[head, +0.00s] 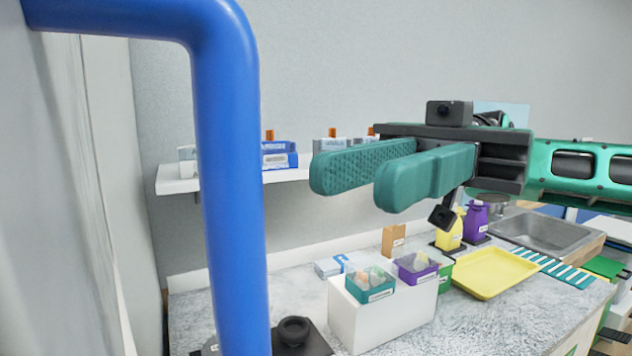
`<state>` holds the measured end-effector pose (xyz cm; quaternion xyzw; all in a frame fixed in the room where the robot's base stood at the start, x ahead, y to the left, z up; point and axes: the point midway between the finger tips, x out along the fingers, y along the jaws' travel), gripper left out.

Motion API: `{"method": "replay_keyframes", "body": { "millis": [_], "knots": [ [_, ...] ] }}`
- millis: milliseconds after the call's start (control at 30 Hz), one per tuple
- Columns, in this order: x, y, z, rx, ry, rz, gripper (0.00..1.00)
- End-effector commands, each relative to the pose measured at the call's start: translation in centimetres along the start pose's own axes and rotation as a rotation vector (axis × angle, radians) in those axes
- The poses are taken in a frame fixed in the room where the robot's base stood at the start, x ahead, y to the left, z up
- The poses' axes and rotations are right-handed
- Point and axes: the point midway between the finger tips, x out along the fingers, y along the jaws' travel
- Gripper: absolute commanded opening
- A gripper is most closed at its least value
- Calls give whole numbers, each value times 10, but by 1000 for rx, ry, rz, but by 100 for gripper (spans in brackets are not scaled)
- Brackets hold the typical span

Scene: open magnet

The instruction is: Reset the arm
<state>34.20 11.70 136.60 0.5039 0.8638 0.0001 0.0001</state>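My gripper (343,185) is in the head view, right of centre, raised above the counter. Its two long teal fingers point left and stand apart with a gap between them. Nothing is visible between the fingers. My green arm reaches in from the right edge, about level in the picture. The gripper's body hides part of the back wall and part of the shelf's right end.
A thick blue pipe-like bar (232,200) stands close at left. A white shelf (178,186) holds boxes. The counter (455,328) bears a white block (375,322) with small bins, a yellow tray (487,289), bottles (477,222) and a sink (545,232).

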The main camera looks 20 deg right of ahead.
Motion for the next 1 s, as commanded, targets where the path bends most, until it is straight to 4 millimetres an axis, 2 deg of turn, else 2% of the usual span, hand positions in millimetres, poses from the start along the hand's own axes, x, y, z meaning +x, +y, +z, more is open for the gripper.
{"method": "replay_keyframes", "body": {
  "millis": [200, 767, 867, 1000],
  "knots": [
    [-15, 1, 1, 2, 0, 0, 23],
    [-15, 2, 2, 7, -6, 9, 23],
    [-13, 11, 9, 31, -33, 53, 23],
    [-12, 36, 32, 111, -106, 183, 23]
  ]
}}
